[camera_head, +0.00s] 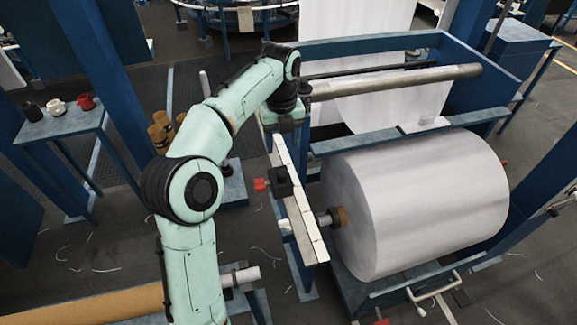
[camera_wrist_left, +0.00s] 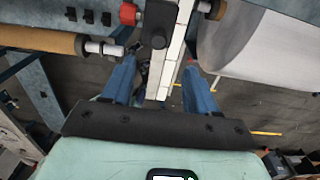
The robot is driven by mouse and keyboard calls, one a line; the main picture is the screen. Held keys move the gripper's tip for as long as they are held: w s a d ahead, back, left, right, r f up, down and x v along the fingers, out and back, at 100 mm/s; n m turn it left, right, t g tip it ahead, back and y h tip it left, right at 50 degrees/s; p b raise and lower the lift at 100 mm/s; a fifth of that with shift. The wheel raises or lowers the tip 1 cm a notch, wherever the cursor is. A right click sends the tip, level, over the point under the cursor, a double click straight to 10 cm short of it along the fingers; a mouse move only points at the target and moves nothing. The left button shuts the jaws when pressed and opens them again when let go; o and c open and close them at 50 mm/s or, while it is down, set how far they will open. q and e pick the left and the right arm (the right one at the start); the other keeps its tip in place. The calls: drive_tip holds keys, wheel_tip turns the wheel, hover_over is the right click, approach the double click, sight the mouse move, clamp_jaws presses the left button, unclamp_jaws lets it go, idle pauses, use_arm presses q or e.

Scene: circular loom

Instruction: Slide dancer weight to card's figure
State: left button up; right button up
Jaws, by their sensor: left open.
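The dancer weight (camera_head: 282,182) is a black block with a red knob (camera_head: 261,185), sitting partway along a white marked scale bar (camera_head: 306,222). In the left wrist view the weight (camera_wrist_left: 158,22) is at the top, with the bar (camera_wrist_left: 172,62) running down from it. My left gripper (camera_head: 287,122) is over the far end of the bar, apart from the weight. In the wrist view its two blue fingers (camera_wrist_left: 160,75) are spread, one on each side of the bar, with nothing held. I cannot make out a card with a readable figure. My right gripper is out of view.
A large white fabric roll (camera_head: 420,200) lies right of the bar in a blue frame (camera_head: 375,42). A metal roller (camera_head: 400,82) crosses behind it. A side table (camera_head: 60,122) with small cups stands at left. A brown roll (camera_head: 95,305) lies at lower left.

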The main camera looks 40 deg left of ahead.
sight(282, 172)
use_arm(q)
drive_tip(key=f, duration=0.3)
drive_tip(key=f+b, duration=0.1)
drive_tip(key=f, duration=0.3)
drive_tip(key=f+b, duration=0.1)
drive_tip(key=f, duration=0.3)
drive_tip(key=shift+s+f, duration=0.1)
drive_tip(key=shift+s, duration=0.15)
drive_tip(key=shift+w+f+b, duration=0.1)
drive_tip(key=shift+f+b, duration=0.2)
drive_tip(key=shift+f, duration=0.1)
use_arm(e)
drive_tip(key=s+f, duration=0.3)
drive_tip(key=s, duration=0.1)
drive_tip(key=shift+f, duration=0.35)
use_arm(q)
clamp_jaws()
